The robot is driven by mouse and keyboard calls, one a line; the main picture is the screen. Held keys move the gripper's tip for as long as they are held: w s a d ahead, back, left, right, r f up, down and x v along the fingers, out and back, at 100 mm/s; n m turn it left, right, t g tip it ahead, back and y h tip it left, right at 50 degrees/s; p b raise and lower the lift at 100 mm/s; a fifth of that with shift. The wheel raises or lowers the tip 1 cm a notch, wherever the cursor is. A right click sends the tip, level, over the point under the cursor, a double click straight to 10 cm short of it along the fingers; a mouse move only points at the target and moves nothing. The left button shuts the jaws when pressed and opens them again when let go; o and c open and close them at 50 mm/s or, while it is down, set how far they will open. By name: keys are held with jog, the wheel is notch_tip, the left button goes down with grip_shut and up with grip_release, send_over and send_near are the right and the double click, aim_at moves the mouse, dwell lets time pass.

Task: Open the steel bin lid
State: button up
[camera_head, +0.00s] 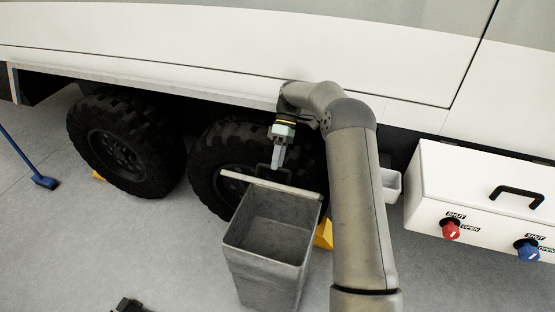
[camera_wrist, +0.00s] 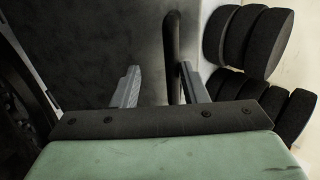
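The grey steel bin (camera_head: 262,270) stands on the floor in front of the wheels in the head view, its mouth open and its inside empty. Its lid (camera_head: 272,184) stands up at the bin's back edge, seen nearly edge-on. The dark lid handle (camera_head: 284,173) is on the lid's far side. My gripper (camera_head: 278,158) is just behind the lid, at the handle. In the wrist view, my gripper's fingers (camera_wrist: 158,86) are apart, facing the dark lid face (camera_wrist: 95,50). The handle (camera_wrist: 171,45) runs close to the right finger; contact is unclear.
Two black wheels (camera_head: 122,150) sit under the white caravan body (camera_head: 180,50), close behind the lid. A white box (camera_head: 475,195) with red and blue knobs is at right. A blue broom (camera_head: 42,181) is at far left. The floor left of the bin is mostly clear.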

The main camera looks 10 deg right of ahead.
jog(key=shift+r, duration=0.15)
jog(key=s+r+b, duration=0.4)
jog(key=s+r, duration=0.8)
jog(key=s, duration=0.2)
jog(key=shift+d+r, duration=0.15)
jog(key=shift+r, duration=0.25)
jog(key=shift+c, duration=0.4)
